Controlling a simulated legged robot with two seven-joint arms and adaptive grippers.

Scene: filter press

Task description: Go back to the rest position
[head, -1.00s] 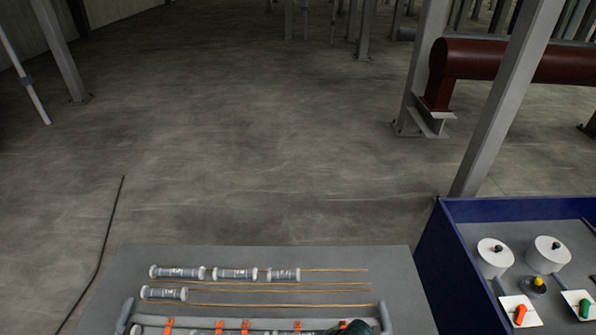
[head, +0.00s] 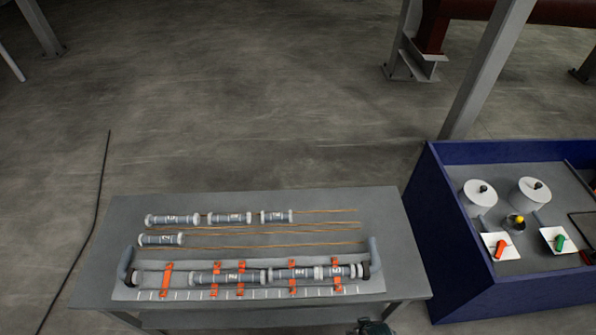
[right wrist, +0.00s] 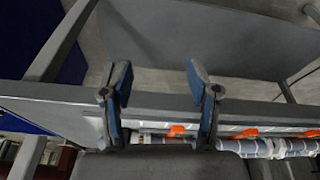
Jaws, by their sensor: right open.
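My right gripper (right wrist: 158,76) shows in the right wrist view with its two blue-padded fingers spread and nothing between them. It is off the table (right wrist: 60,92), whose edge crosses behind the fingers. In the head view a grey rack (head: 150,294) on the table (head: 365,200) holds several grey-and-white cartridges (head: 240,278) in a row under orange clips (head: 166,280). Behind it lie more cartridges (head: 172,219) and thin copper-coloured rods (head: 320,211). My left gripper is in neither view.
A blue-walled bin (head: 418,215) stands right of the table, holding white cylinders (head: 478,195) and panels with an orange handle (head: 499,248) and a green one (head: 560,242). A grey post (head: 485,75) rises behind it. A black cable (head: 100,190) lies left. The floor behind the table is clear.

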